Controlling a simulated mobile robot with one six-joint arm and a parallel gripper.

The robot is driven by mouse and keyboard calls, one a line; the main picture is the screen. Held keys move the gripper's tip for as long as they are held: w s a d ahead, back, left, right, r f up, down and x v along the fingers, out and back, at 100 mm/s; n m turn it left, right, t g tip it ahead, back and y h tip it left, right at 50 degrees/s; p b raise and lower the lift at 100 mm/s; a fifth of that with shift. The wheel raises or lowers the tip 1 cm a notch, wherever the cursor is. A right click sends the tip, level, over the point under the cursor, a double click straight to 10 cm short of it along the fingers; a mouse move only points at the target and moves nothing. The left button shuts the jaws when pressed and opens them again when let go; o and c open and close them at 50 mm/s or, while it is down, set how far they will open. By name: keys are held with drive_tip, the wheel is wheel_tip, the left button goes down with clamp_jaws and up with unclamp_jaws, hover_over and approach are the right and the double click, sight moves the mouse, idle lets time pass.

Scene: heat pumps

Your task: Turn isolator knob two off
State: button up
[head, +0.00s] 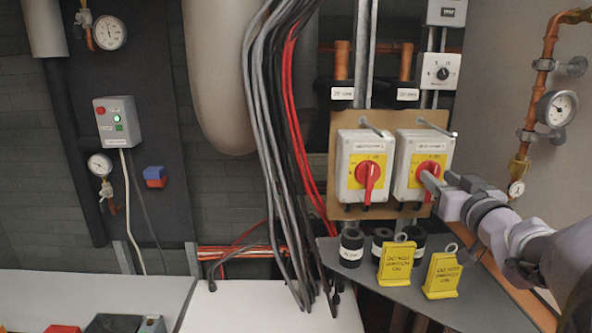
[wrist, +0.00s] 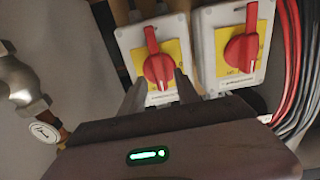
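Two grey isolator boxes with yellow plates and red knobs hang side by side on a brown board in the head view. The right box (head: 408,193), which I take as isolator two, has its red knob (head: 427,169) near upright. My gripper (head: 438,183) is at this knob, coming from the right. In the wrist view, turned over, the same knob (wrist: 157,66) lies ahead of and between the two fingertips (wrist: 160,88). The fingers are apart; whether they touch the knob is unclear. The left isolator's knob (head: 368,175) also stands near upright.
Below the board is a grey shelf (head: 385,293) with black cylinders (head: 351,247) and two yellow warning tags (head: 397,263). Black, grey and red cables (head: 270,130) hang to the left. A copper pipe with a gauge (head: 556,108) is on the right wall.

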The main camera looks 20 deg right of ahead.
drive_tip(key=shift+w+d, duration=0.1)
drive_tip(key=shift+w, duration=0.4)
clamp_jaws()
